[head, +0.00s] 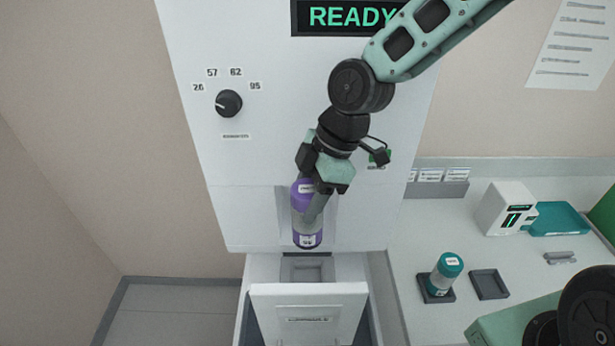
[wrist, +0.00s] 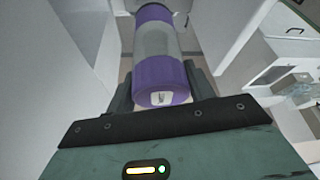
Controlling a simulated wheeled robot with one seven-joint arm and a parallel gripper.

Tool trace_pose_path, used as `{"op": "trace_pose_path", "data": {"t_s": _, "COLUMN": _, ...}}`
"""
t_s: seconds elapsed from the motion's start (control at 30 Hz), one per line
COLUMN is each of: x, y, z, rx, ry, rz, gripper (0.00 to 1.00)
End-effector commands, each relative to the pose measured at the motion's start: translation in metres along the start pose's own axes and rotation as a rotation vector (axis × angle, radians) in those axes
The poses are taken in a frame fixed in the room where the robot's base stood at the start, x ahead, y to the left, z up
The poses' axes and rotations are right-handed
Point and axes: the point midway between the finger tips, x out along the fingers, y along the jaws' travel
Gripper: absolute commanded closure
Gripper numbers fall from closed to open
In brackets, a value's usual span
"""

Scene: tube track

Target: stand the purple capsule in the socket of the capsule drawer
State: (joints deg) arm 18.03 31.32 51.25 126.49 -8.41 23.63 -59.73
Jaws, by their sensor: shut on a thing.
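The purple capsule (head: 307,239), with purple ends and a grey middle, is upright or nearly so in front of the white machine. My gripper (head: 312,212) is shut on it; one finger crosses its middle in the head view. In the wrist view the capsule (wrist: 160,72) lies between my gripper's fingers (wrist: 160,88), its labelled purple end towards the camera. The capsule drawer (head: 308,308) is pulled open below, with a labelled front. Its grey recessed socket (head: 306,268) shows just beneath the capsule's lower end, with a gap in the picture. Part of the drawer's inside is hidden behind its front.
The machine (head: 260,160) has a dial (head: 229,103) and a READY display (head: 345,17). On the right counter a teal capsule (head: 446,272) stands in a dark holder, beside an empty dark square tray (head: 489,284). A small white device (head: 507,207) and teal tray (head: 560,219) stand behind.

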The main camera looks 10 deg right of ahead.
Motion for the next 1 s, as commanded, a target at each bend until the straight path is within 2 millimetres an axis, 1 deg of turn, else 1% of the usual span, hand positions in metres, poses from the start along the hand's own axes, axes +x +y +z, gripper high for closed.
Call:
{"op": "trace_pose_path", "data": {"t_s": 0.03, "x": 0.011, "y": -0.001, "z": 0.004, "rx": -0.002, "ry": 0.000, "rz": -0.005, "gripper": 0.74}}
{"op": "trace_pose_path", "data": {"t_s": 0.13, "x": 0.029, "y": -0.002, "z": 0.011, "rx": -0.001, "ry": -0.001, "rz": -0.005, "gripper": 0.74}}
{"op": "trace_pose_path", "data": {"t_s": 0.2, "x": 0.045, "y": -0.002, "z": 0.017, "rx": -0.001, "ry": 0.000, "rz": -0.005, "gripper": 0.74}}
{"op": "trace_pose_path", "data": {"t_s": 0.27, "x": 0.054, "y": -0.001, "z": 0.021, "rx": -0.001, "ry": 0.000, "rz": -0.003, "gripper": 0.74}}
{"op": "trace_pose_path", "data": {"t_s": 0.3, "x": 0.064, "y": -0.001, "z": 0.026, "rx": 0.000, "ry": -0.001, "rz": -0.004, "gripper": 0.74}}
{"op": "trace_pose_path", "data": {"t_s": 0.33, "x": 0.069, "y": -0.001, "z": 0.027, "rx": -0.001, "ry": 0.000, "rz": -0.002, "gripper": 0.74}}
{"op": "trace_pose_path", "data": {"t_s": 0.67, "x": 0.089, "y": 0.000, "z": 0.037, "rx": -0.001, "ry": 0.000, "rz": 0.001, "gripper": 0.74}}
{"op": "trace_pose_path", "data": {"t_s": 1.0, "x": 0.120, "y": 0.000, "z": 0.050, "rx": 0.000, "ry": 0.000, "rz": 0.001, "gripper": 0.74}}
